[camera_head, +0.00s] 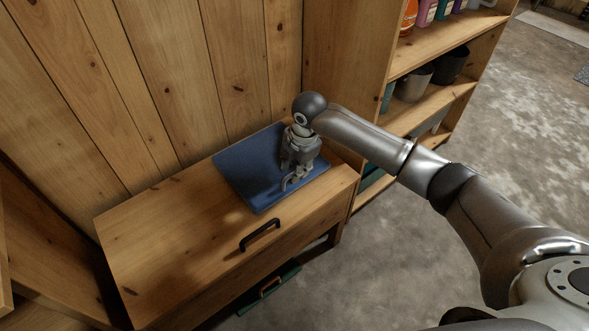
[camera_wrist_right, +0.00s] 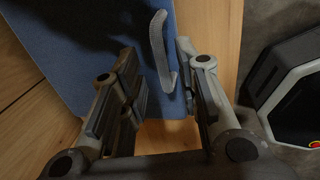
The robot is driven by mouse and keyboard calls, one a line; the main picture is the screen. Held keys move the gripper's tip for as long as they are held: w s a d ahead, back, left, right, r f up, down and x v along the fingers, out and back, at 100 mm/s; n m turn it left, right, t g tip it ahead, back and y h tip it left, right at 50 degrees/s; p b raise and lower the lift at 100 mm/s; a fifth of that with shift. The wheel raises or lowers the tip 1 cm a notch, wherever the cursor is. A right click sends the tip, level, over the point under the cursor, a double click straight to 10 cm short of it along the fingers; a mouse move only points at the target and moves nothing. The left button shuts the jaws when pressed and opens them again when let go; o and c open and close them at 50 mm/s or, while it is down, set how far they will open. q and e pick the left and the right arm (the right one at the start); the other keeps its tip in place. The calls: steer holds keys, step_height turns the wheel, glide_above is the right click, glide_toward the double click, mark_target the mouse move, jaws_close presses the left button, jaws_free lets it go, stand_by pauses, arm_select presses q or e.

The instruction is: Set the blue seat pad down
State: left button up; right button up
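The blue seat pad (camera_head: 247,168) lies flat on the right part of the wooden cabinet top (camera_head: 160,228), its rear side close to the plank wall. A grey strap (camera_wrist_right: 160,50) stands up from the pad near one edge. My right gripper (camera_head: 297,174) points down over the pad's right side and hides part of it. In the right wrist view its two fingers (camera_wrist_right: 158,72) are apart, with the strap in the gap between them and no clear contact on both sides. The blue pad (camera_wrist_right: 95,50) fills much of that view. My left gripper is not in view.
The cabinet front has a dark handle (camera_head: 260,235). A green item with a handle (camera_head: 270,287) is low beside the cabinet. Shelves (camera_head: 440,55) with bottles and pots (camera_head: 413,85) stand right of the cabinet. The cabinet top's left part is clear.

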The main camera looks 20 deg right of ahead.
steer(key=shift+s+r+p, duration=0.85)
steer(key=shift+r+p, duration=0.2)
steer(key=shift+r, duration=3.45)
steer(key=s+a+f+m+t+y, duration=0.1)
steer(key=s+a+f+m, duration=0.3)
steer(key=s+f, duration=0.25)
steer(key=s+a+f+m+y, duration=0.1)
steer(key=s+a+f+m, duration=0.35)
steer(key=s, duration=0.25)
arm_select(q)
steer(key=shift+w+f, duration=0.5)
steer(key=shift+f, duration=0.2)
arm_select(e)
steer(key=s+d+f+m+h, duration=0.1)
steer(key=s+d+m, duration=0.4)
steer(key=s, duration=0.3)
steer(key=s+d+f+m+h, duration=0.1)
steer(key=s+d+f+m, duration=0.1)
steer(key=s+d+m, duration=0.3)
steer(key=s+m, duration=0.1)
steer(key=s, duration=0.2)
steer(key=shift+s+d+f+h, duration=0.15)
steer(key=shift+s+f+h, duration=0.05)
steer(key=shift+f+h, duration=0.1)
